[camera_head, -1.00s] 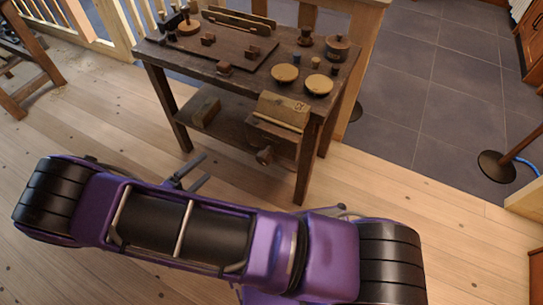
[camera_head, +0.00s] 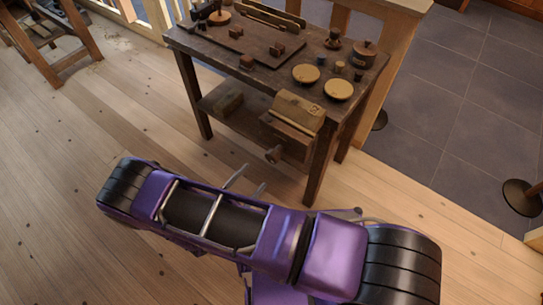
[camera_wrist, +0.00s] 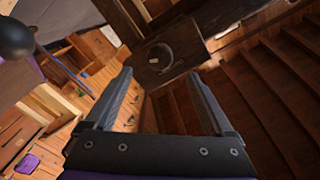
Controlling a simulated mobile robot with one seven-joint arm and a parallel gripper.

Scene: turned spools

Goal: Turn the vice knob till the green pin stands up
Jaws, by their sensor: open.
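The wooden vice (camera_head: 298,112) hangs on the front right side of the dark workbench. Its round knob (camera_head: 274,155) sticks out low at the front, towards my arm. I cannot make out a green pin in either view. My gripper (camera_head: 250,182) is open and empty, in front of and below the bench, to the left of the knob and apart from it. In the wrist view my gripper's two fingers (camera_wrist: 159,76) stand wide apart with nothing between them. A dark round piece (camera_wrist: 159,56) shows beyond the fingertips; I cannot tell what it is.
The workbench (camera_head: 215,50) carries spools, two pale round discs (camera_head: 338,89) and a dark board with small blocks. A bench leg (camera_head: 320,165) stands right of the knob.

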